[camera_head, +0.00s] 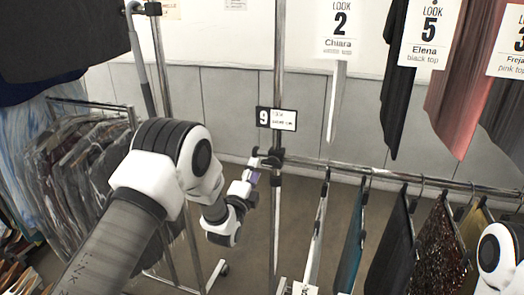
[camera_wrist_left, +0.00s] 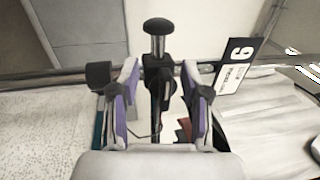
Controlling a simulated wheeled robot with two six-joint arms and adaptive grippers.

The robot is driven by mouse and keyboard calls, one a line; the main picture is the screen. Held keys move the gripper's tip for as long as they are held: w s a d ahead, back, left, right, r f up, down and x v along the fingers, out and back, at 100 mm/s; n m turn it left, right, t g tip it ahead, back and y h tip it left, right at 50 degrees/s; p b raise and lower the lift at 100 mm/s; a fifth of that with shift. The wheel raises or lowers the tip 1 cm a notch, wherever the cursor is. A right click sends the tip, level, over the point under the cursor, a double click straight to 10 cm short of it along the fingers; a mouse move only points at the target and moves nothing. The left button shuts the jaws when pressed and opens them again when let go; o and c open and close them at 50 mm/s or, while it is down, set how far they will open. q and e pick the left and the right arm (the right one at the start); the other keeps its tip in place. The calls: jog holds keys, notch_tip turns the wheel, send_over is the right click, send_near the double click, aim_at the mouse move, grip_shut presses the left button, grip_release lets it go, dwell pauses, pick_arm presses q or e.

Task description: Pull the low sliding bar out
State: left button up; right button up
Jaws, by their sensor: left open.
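The low bar (camera_head: 345,168) is a chrome rail running right from a black clamp (camera_head: 272,158) on an upright post, with garments hanging on it. I cannot tell how far out it is. My left gripper (camera_head: 250,178) is beside the clamp, left of the post. In the left wrist view its open fingers (camera_wrist_left: 162,105) stand on either side of a black fitting (camera_wrist_left: 157,75). A short chrome stem with a black knob (camera_wrist_left: 157,26) rises above that fitting. A horizontal chrome bar (camera_wrist_left: 50,73) crosses behind. Contact is not clear. My right gripper is out of view.
A black-and-white number 9 tag (camera_head: 276,118) hangs by the post. Garments (camera_head: 440,245) crowd the low rail at right. More clothes with name cards (camera_head: 424,32) hang above. Another rack (camera_head: 85,165) of covered clothes stands at left. Floor shows below the post.

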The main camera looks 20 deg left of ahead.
aim_at(261, 155)
pick_arm(q)
jog(key=p+x, duration=0.1)
jog(key=x, duration=0.6)
jog(key=shift+w+a+p, duration=0.1)
jog(key=shift+w+p, duration=0.2)
jog(key=shift+w, duration=0.75)
jog(key=shift+s, duration=0.1)
grip_shut()
